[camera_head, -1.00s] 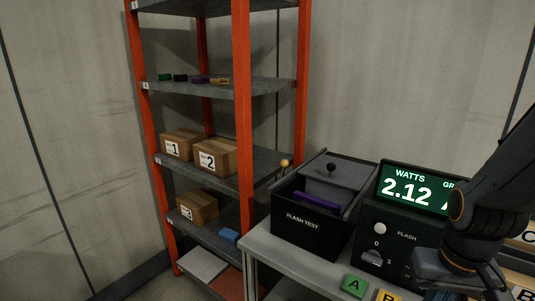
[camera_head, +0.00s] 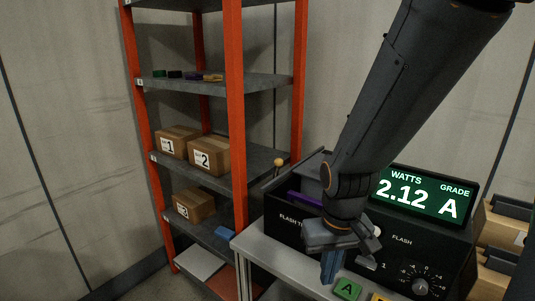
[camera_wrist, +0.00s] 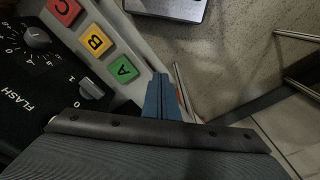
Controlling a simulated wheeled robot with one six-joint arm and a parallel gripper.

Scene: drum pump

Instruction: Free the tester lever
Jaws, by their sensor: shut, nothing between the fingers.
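The black flash tester stands on the grey bench, with its open-topped FLASH TEST box (camera_head: 285,228) on the left. A purple block (camera_head: 305,198) lies in the box. A tan ball-topped lever (camera_head: 279,163) stands at the box's left side. The control panel (camera_head: 405,262) has a FLASH switch, seen clearly in the wrist view (camera_wrist: 91,88) between 0 and 1. My gripper (camera_head: 331,268) is shut and empty, pointing down in front of the tester; its blue fingers (camera_wrist: 160,98) show beside the green A button.
The screen (camera_head: 425,193) reads 2.12, grade A. Buttons A (camera_wrist: 124,69), B (camera_wrist: 95,40) and C (camera_wrist: 64,9) line the bench's front edge. An orange shelf rack (camera_head: 236,120) with boxes stands left. Open floor lies in front of the bench.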

